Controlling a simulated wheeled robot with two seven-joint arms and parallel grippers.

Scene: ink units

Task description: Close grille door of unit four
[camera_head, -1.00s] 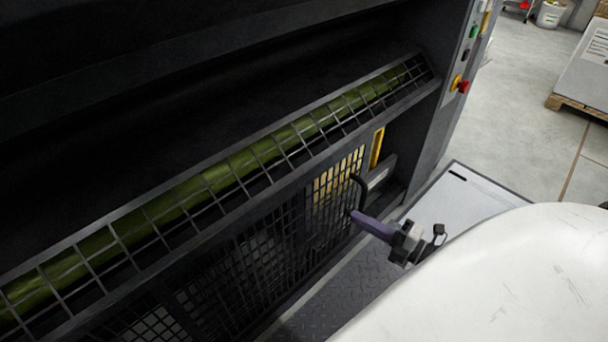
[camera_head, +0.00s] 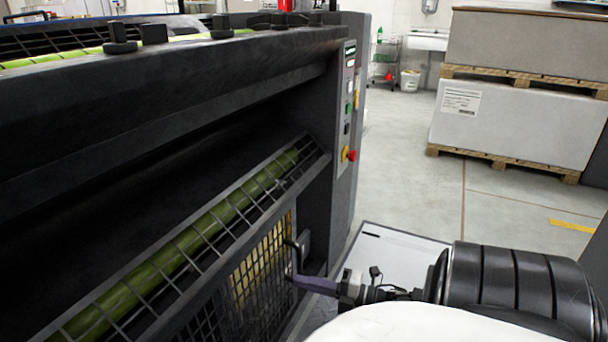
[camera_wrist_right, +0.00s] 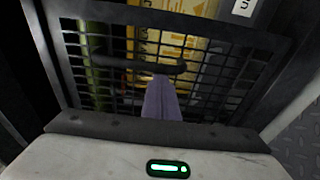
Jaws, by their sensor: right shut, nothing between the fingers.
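The black grille door (camera_head: 255,275) is on the low front of the dark machine, with yellow showing behind its mesh. Its dark handle (camera_head: 292,248) stands out at the door's right side. The mesh (camera_wrist_right: 215,72) and handle bar (camera_wrist_right: 120,62) fill the upper part of the right wrist view. My right gripper (camera_head: 298,281) has its purple fingers shut and empty, with the tips at the handle; whether they touch is unclear. The fingers also show in the wrist view (camera_wrist_right: 161,98). I cannot tell how far the door stands open. My left gripper is out of view.
A sloped wire guard (camera_head: 205,232) with a green roller runs above the door. A control panel (camera_head: 348,105) with a red button is on the unit's end. A light platform (camera_head: 395,250) lies beside the unit. Pallet stacks (camera_head: 510,125) stand at the back right; open floor lies between.

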